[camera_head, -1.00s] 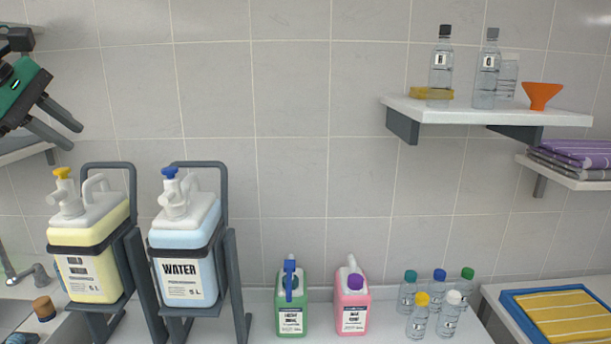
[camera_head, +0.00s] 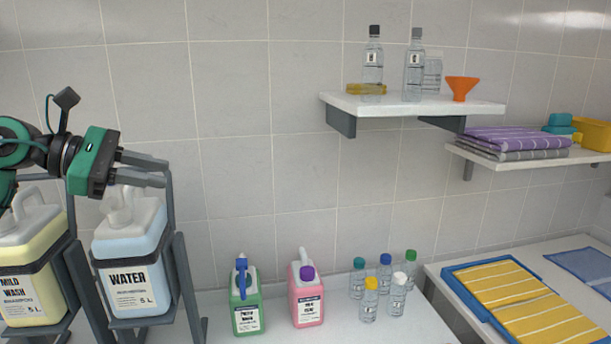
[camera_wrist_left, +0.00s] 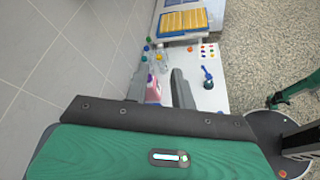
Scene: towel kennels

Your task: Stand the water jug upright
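The water jug (camera_head: 127,250) is a white and pale-blue container labelled WATER, held in a dark metal stand (camera_head: 184,290). It looks near upright; I cannot tell whether it leans slightly. My left gripper (camera_head: 166,172) is above the jug's top in the head view, its two grey fingers apart with nothing between them.
A yellow shampoo jug (camera_head: 28,262) in a similar stand is on the left. A green bottle (camera_head: 245,300), a pink bottle (camera_head: 306,292) and several small bottles stand on the white counter. A shelf (camera_head: 420,105) and a blue tray (camera_head: 480,312) are at the right.

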